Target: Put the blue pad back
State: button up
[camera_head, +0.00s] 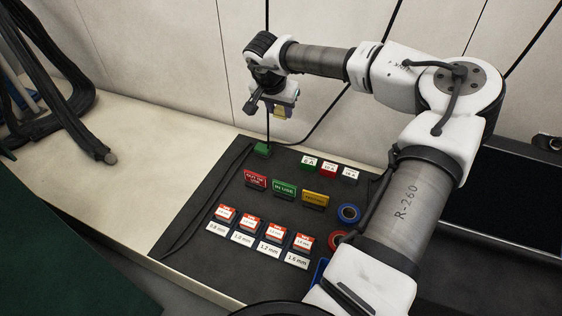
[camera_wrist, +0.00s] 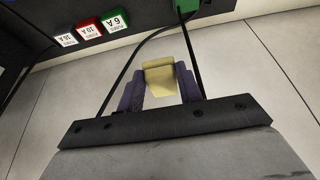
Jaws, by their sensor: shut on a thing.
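My gripper (camera_head: 281,104) is above the far edge of the dark mat, near the back wall. It is shut on a yellow block (camera_head: 280,113), which shows between the two purple fingers in the wrist view (camera_wrist: 160,78). I cannot pick out a blue pad for certain. A blue ring (camera_head: 348,213) lies at the right of the mat, next to my arm. A blue edge (camera_head: 320,271) lower down is mostly hidden by my arm.
The dark mat (camera_head: 200,222) carries a green block (camera_head: 262,149), a red sign (camera_head: 255,180), a green sign (camera_head: 284,188), a yellow sign (camera_head: 315,199) and several orange-and-white boxes with size labels. Black cables (camera_head: 75,95) hang at the left.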

aim_at(281, 161)
notch_tip(281, 161, down, 18)
jog(key=b, duration=0.6)
jog(key=shift+f, duration=0.15)
jog(key=shift+f, duration=0.15)
jog(key=o, duration=0.9)
jog(key=p+v, duration=0.4)
jog(key=v, duration=0.8)
jog(key=shift+r, duration=0.25)
jog(key=shift+d, duration=0.1)
